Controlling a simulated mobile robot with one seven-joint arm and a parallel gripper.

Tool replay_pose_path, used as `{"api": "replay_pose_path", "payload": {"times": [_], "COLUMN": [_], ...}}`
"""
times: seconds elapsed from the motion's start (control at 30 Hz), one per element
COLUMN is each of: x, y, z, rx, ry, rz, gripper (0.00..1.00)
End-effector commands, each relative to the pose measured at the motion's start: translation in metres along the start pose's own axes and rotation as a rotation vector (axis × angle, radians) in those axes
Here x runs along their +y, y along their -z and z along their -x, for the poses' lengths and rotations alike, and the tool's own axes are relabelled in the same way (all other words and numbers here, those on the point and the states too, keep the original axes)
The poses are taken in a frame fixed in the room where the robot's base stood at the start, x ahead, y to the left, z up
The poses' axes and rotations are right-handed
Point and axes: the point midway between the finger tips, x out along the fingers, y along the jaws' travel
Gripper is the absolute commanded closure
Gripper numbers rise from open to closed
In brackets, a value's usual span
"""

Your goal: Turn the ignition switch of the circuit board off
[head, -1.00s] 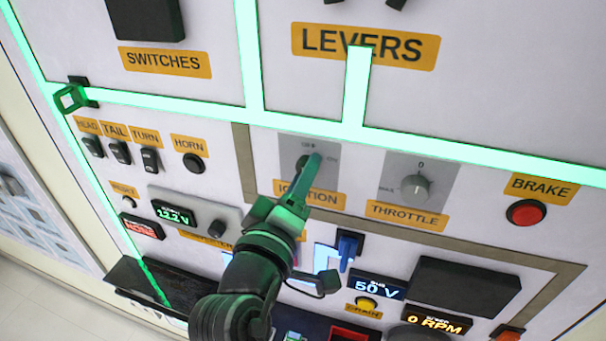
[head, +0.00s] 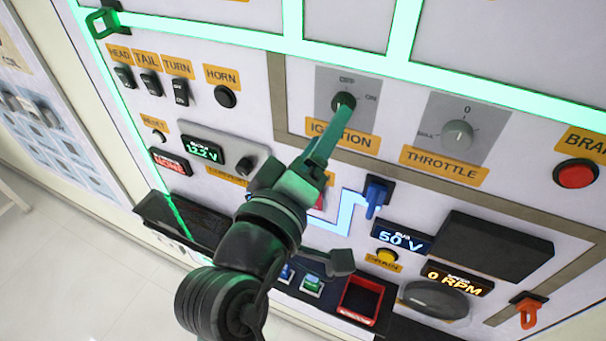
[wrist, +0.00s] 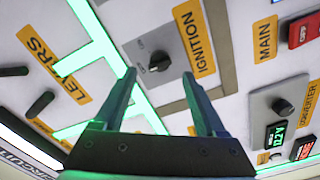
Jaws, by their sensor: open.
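The ignition switch (head: 343,102) is a dark round knob on a grey plate, above an orange IGNITION label (head: 342,135). The plate is marked OFF at the top and ON at the right. In the wrist view the ignition switch (wrist: 159,61) shows a raised grip bar; which mark it points at I cannot tell. My gripper (wrist: 158,74) is open and empty, its two fingers apart with the knob seen between and just beyond their tips. In the head view my gripper (head: 340,112) covers the knob's lower part. Contact cannot be made out.
The throttle knob (head: 458,135) sits to the right of the ignition plate. A blue lever (head: 376,196) and a dark box (head: 494,247) are below right. The horn button (head: 225,96) and small rocker switches are to the left. Glowing green strips (head: 345,56) frame the panel.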

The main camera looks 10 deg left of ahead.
Motion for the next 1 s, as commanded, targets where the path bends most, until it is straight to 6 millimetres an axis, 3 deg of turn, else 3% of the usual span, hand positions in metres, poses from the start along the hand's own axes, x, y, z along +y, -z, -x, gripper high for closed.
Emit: {"api": "replay_pose_path", "payload": {"times": [0.2,0.4,1.0], "x": [-0.004,-0.002,0.001], "y": [-0.001,0.0,0.001], "z": [0.047,0.07,0.074], "rx": [0.004,0.002,0.002], "ry": [0.001,0.0,-0.003], "rz": [0.001,0.001,-0.005], "gripper": [0.27,0.27,0.27]}}
